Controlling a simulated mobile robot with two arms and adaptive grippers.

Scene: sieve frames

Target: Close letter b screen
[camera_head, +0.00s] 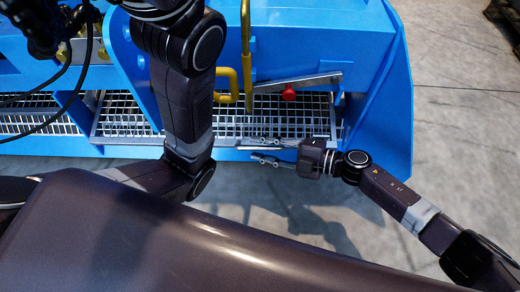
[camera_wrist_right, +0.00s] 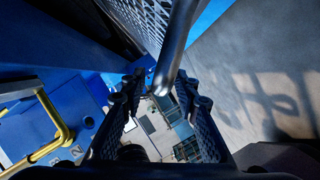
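A metal mesh screen (camera_head: 125,112) lies in the lower part of the blue machine, with mesh continuing to the right behind the arm. I cannot read a letter b on it. My right gripper (camera_head: 262,150) is just in front of the machine's lower edge, fingers apart and pointing left. In the right wrist view, a grey metal bar (camera_wrist_right: 178,45) reaches down to between the open fingers (camera_wrist_right: 160,98); I cannot tell whether they touch it. Mesh (camera_wrist_right: 140,18) shows behind the bar. My left arm crosses the middle; its fingertips cannot be made out.
A yellow handle (camera_head: 228,84) and a yellow upright bar (camera_head: 246,50) stand above the mesh. A slanted metal bar (camera_head: 318,80) carries a red knob (camera_head: 289,93). The blue side panel (camera_head: 392,120) stands at right.

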